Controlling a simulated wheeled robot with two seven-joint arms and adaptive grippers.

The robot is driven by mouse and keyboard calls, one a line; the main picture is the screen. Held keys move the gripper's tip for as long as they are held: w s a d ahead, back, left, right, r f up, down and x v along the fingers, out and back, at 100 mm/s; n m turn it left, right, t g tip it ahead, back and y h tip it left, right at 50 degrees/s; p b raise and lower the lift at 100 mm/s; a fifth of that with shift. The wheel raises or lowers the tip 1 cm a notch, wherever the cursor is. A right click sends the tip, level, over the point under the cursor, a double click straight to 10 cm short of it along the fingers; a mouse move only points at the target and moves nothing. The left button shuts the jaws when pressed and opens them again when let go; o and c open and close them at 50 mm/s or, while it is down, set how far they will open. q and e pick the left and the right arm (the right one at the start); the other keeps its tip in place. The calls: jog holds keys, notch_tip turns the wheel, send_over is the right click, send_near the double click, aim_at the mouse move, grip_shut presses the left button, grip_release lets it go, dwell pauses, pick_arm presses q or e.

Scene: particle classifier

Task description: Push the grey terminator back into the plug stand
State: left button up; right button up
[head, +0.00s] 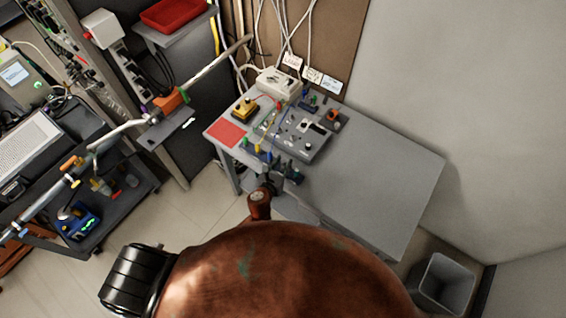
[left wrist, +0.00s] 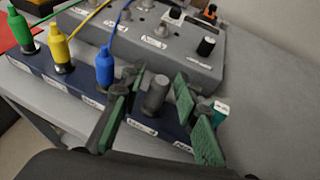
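The plug stand (left wrist: 75,84) is a long dark blue block with white labels, at the front edge of the table; it also shows in the head view (head: 256,154). A green plug (left wrist: 20,31), a yellow plug (left wrist: 59,45) and a blue plug (left wrist: 105,66) stand in it. The grey terminator (left wrist: 156,94) is a short grey cylinder at the stand, leaning slightly in the picture. Its lower end is hard to make out, so I cannot tell how deep it sits. My left gripper (left wrist: 155,117) is open, with green-padded fingers on either side of the terminator, apparently clear of it. My right gripper is not in view.
A grey control box (left wrist: 160,35) with knobs stands right behind the stand. Wires run from the plugs. A red mat (head: 227,133) and a yellow-topped device (head: 245,109) lie to the left. The right part of the table (head: 375,180) is clear.

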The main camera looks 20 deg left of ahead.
pick_arm(q)
jog(key=shift+o, duration=0.4)
jog(key=v, duration=1.2)
